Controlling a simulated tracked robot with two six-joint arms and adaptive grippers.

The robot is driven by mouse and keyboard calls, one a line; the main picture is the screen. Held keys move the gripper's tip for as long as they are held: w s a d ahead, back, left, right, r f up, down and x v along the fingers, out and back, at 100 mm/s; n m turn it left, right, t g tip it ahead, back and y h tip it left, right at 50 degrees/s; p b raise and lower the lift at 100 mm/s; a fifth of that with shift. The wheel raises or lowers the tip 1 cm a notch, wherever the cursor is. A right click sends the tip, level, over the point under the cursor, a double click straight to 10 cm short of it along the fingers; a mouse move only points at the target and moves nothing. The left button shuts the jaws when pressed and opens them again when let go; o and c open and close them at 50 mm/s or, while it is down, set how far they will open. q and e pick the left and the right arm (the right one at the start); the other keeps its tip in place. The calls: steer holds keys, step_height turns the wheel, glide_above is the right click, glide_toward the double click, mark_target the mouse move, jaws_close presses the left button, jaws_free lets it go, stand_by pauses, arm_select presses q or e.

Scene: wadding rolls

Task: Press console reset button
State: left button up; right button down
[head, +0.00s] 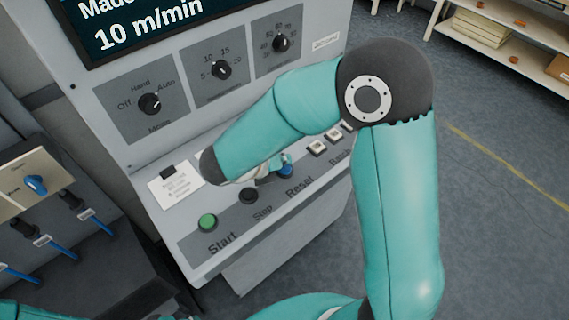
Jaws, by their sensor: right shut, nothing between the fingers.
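The console (170,235) has a sloped button panel with a green button (208,222) over the label Start and a black button (248,195) over Stop. A small blue reset button (286,168) shows above the label Reset (299,186), partly covered. My right arm reaches over the panel from the right. My right gripper (272,172) is low over the panel, right beside the blue button, shut and empty. The forearm hides most of it, so I cannot tell whether it touches the button. My left gripper is not in view.
Small white switches (318,147) sit right of the reset button. Rotary knobs (150,103) and a display (140,22) are on the upright face. A paper note (176,187) lies left. A shelf (505,45) stands at back right; the floor there is clear.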

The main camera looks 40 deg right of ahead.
steer(key=shift+r, duration=0.2)
step_height(320, 180, up, 5)
steer(key=p, duration=0.5)
stand_by(0.4)
steer(key=shift+f, duration=0.1)
stand_by(0.5)
